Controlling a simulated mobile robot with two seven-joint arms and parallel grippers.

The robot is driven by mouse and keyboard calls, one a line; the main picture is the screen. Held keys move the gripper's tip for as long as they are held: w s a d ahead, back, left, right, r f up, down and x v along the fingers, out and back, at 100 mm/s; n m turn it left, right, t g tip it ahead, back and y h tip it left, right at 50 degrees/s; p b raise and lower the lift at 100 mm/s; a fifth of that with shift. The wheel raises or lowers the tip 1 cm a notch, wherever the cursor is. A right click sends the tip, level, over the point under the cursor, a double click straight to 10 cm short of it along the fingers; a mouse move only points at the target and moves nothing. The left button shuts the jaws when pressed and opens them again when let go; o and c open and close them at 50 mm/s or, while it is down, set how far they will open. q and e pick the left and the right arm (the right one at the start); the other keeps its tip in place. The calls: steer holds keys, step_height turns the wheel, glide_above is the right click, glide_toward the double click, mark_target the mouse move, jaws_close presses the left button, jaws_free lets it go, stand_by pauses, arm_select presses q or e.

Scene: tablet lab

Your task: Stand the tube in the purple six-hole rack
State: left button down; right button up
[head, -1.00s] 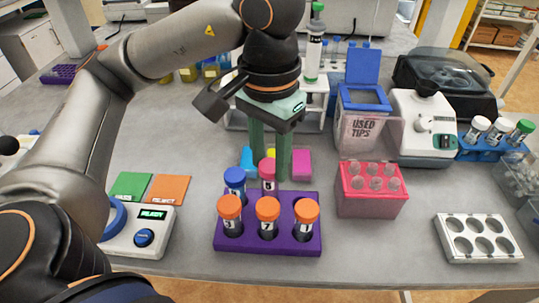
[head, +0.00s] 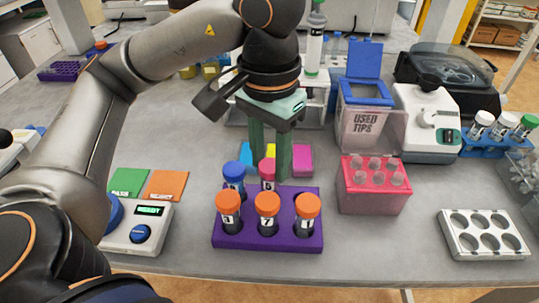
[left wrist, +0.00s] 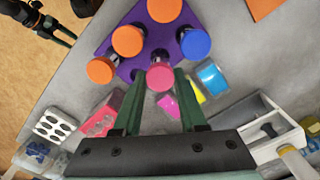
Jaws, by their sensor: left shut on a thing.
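The purple six-hole rack (head: 318,230) stands near the table's front edge. Three orange-capped tubes, such as the middle one (head: 267,205), fill its front row, and a blue-capped tube (head: 233,172) stands at the back left. My left gripper (head: 270,172) is shut on a pink-capped tube (head: 267,168), upright at the back middle of the rack. Its cap is about level with the blue cap. Its lower end is hidden behind the front tube. In the left wrist view the pink cap (left wrist: 160,77) lies between the fingertips (left wrist: 156,74).
A pink tip box (head: 374,198) and a white six-hole block (head: 485,236) stand to the right. Small coloured blocks (head: 302,160) and a white rack are behind. Bare table lies right of the purple rack.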

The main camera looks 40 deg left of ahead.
arm_select(q)
steer(key=shift+f+b, duration=0.35)
steer(key=shift+f, duration=0.25)
arm_select(e)
steer(key=shift+f, duration=1.1)
arm_select(q)
steer(key=shift+c, duration=1.9)
jaws_free()
arm_select(e)
steer(key=shift+s, duration=0.1)
arm_select(q)
step_height(320, 180, up, 13)
steer(key=p, duration=0.5)
arm_select(e)
step_height(320, 180, up, 7)
steer(key=a, duration=0.1)
steer(key=shift+w+a+f, duration=0.2)
steer(key=shift+w+a, duration=0.1)
steer(key=shift+w, duration=0.05)
arm_select(q)
steer(key=shift+f, duration=0.1)
